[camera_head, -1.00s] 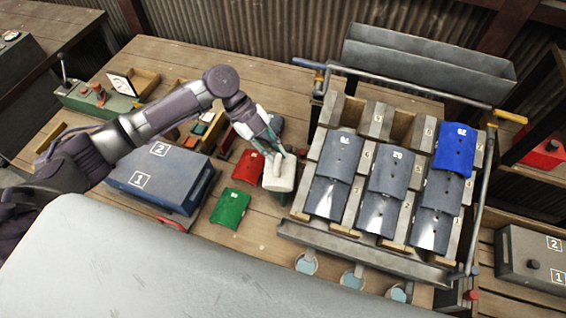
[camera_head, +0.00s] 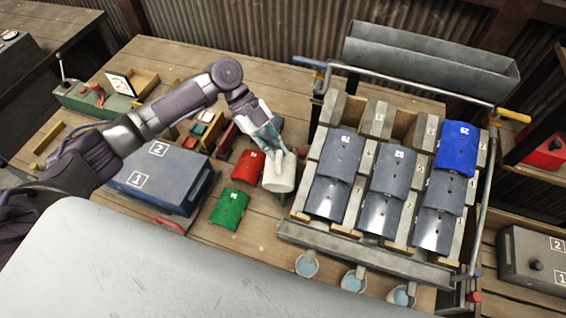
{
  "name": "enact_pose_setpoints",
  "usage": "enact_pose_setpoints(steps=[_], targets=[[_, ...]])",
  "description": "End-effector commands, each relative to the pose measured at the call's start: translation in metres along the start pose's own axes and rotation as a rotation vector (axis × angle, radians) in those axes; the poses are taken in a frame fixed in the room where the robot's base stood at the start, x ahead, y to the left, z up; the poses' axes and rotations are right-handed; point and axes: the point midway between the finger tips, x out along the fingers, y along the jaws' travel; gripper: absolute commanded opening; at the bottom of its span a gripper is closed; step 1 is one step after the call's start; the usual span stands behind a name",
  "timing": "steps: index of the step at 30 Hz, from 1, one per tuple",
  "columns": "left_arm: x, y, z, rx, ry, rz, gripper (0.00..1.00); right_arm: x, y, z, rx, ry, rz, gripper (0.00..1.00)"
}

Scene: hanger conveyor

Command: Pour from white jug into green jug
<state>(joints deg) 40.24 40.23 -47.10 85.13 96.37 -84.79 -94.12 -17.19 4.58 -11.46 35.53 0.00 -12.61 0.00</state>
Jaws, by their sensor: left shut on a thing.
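The white jug (camera_head: 280,176) is at the middle of the wooden table, left of the tile rack. My left gripper (camera_head: 277,152) comes down on it from above and is shut on it. The fingers cover part of its top, so I cannot see inside it or tell its exact tilt. A small bit of green (camera_head: 283,198) shows just below the white jug; I cannot tell whether it belongs to the green jug, which I cannot otherwise make out. My right gripper is not in view.
A green curved plate (camera_head: 230,209) and a red one (camera_head: 248,167) lie left of the jug. A blue box (camera_head: 163,179) stands further left. The sloped rack (camera_head: 345,246) with grey and blue plates stands right, with several small cups (camera_head: 307,265) below it.

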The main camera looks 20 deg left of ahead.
Motion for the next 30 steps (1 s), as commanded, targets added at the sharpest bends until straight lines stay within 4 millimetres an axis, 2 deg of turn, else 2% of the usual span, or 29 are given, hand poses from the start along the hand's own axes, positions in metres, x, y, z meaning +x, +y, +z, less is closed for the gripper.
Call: enact_pose_setpoints(steps=[30], targets=[[0.001, -0.008, 0.01, -0.063, 0.064, 0.055, 0.0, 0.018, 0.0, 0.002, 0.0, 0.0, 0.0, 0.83]])
